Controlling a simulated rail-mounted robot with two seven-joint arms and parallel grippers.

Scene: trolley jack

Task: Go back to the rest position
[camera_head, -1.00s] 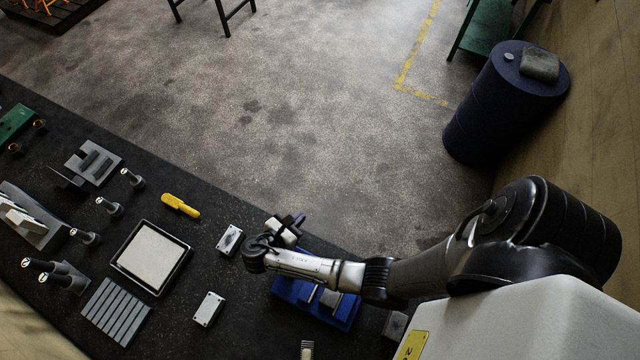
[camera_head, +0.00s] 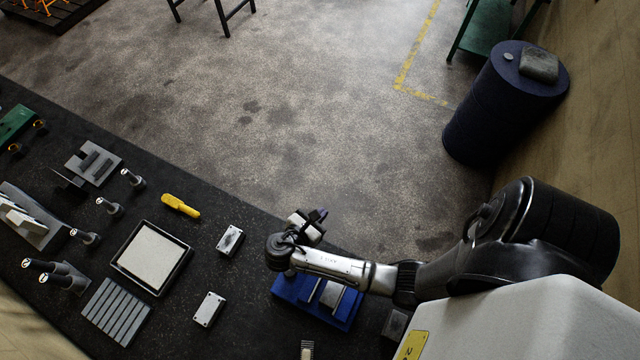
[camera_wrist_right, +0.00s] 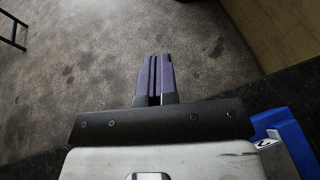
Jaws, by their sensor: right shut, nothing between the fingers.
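My right arm (camera_head: 340,268) reaches in from the right. My left gripper is not in view.
The blue fixture (camera_head: 289,291) lies under my right forearm; its corner shows in the wrist view (camera_wrist_right: 285,132). Two small grey boxes (camera_head: 230,240), a yellow tool (camera_head: 181,206) and a framed tray (camera_head: 185,277) lie on the bench. A dark drum (camera_head: 490,120) stands on the floor.

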